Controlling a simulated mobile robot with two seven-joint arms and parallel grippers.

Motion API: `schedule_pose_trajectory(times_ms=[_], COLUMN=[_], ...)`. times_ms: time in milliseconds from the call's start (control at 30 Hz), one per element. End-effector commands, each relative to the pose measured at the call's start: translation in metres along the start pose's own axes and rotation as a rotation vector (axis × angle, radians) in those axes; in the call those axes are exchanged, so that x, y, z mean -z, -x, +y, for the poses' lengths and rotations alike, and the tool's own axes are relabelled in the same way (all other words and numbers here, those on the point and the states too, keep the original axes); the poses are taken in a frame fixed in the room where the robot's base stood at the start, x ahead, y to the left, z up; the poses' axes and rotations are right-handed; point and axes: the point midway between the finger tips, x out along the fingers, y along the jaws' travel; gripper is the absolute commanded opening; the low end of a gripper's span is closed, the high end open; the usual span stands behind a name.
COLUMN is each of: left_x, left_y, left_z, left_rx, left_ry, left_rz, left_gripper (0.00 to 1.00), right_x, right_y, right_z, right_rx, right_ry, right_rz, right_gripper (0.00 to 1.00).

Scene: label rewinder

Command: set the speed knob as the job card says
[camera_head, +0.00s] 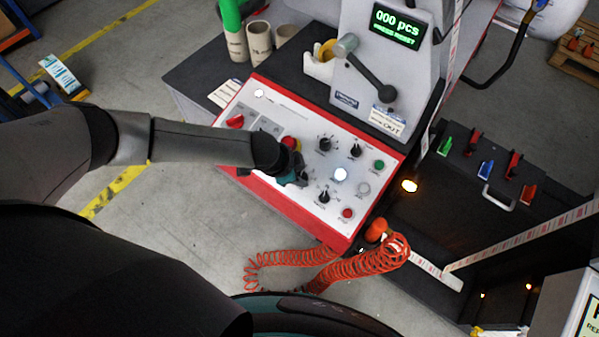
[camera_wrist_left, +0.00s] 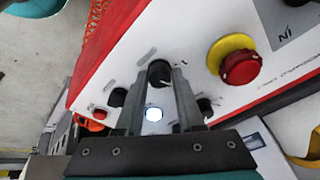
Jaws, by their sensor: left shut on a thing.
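My left gripper (camera_head: 300,180) is over the front part of the white control panel (camera_head: 272,96), coming in from the left. In the left wrist view, its two fingers (camera_wrist_left: 160,90) are shut on a black knob (camera_wrist_left: 160,72) near the panel's red front edge. That knob is hidden by the gripper in the head view. Its marks are too small to read, so I cannot tell its setting. Other black knobs (camera_head: 324,144) (camera_head: 355,150) (camera_head: 323,197) stand around it. A white paper (camera_head: 225,93) lies beside the panel, its print unreadable. My right gripper is not seen.
A red emergency button on a yellow collar (camera_wrist_left: 240,65) stands close to the held knob. A lit white button (camera_head: 340,174), a green button (camera_head: 379,164) and a red button (camera_head: 347,212) are nearby. An orange coiled hose (camera_head: 340,268) hangs before the panel.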

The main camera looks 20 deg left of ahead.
Motion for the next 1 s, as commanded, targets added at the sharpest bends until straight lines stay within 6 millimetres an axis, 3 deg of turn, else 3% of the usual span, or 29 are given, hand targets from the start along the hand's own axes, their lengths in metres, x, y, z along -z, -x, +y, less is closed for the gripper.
schedule_pose_trajectory(times_ms=[267, 1000], left_x=[-0.0006, -0.0008], left_y=[0.0001, -0.0011], left_z=[0.0, -0.0011], left_rx=[-0.015, -0.11], left_ry=[-0.076, -0.59], left_rz=[-0.002, -0.002], left_gripper=[0.0, 0.0], right_x=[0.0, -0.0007], right_y=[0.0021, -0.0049], right_z=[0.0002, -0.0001], right_rx=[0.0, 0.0], right_ry=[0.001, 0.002], right_rz=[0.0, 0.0], right_gripper=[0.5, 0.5])
